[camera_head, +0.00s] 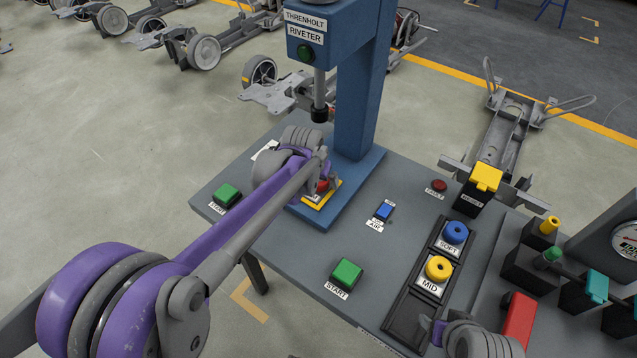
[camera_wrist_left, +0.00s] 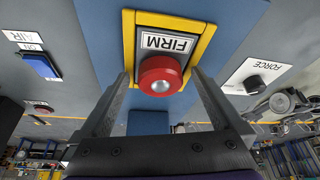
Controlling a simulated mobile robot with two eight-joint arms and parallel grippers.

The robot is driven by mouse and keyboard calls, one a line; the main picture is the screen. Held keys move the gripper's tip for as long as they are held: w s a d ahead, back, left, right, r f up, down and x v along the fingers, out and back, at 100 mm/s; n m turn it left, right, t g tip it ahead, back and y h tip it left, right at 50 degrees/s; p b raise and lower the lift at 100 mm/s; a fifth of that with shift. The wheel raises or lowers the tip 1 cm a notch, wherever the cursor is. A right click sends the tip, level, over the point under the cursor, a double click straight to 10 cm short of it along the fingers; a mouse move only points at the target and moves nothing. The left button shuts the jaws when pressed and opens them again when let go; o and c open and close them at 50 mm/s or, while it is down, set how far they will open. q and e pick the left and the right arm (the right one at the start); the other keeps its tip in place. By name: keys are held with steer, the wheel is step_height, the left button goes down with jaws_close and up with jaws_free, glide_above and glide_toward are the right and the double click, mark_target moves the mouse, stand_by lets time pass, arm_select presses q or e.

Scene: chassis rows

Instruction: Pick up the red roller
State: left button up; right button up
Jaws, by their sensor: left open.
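The red roller (camera_wrist_left: 160,80) sits on a plate marked FIRM in a yellow frame (camera_wrist_left: 128,35) on the riveter's blue base. In the head view only a bit of the red roller (camera_head: 322,186) shows, mostly hidden by my left gripper (camera_head: 325,172). In the left wrist view my left gripper (camera_wrist_left: 162,76) is open, with one finger on either side of the red roller. I cannot tell whether the fingers touch it. At the bottom right of the head view, part of my right gripper (camera_head: 442,332) shows; its jaws are unclear.
The blue riveter column (camera_head: 362,90) and its tool tip (camera_head: 319,112) rise close to my left gripper. A blue roller (camera_head: 455,232) and a yellow roller (camera_head: 438,268) stand in a black tray (camera_head: 402,322). Green buttons (camera_head: 346,272) and a red block (camera_head: 518,318) are on the grey table.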

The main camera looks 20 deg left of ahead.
arm_select(q)
steer(key=shift+c, duration=0.2)
jaws_close()
stand_by(0.3)
steer(key=shift+r, duration=0.1)
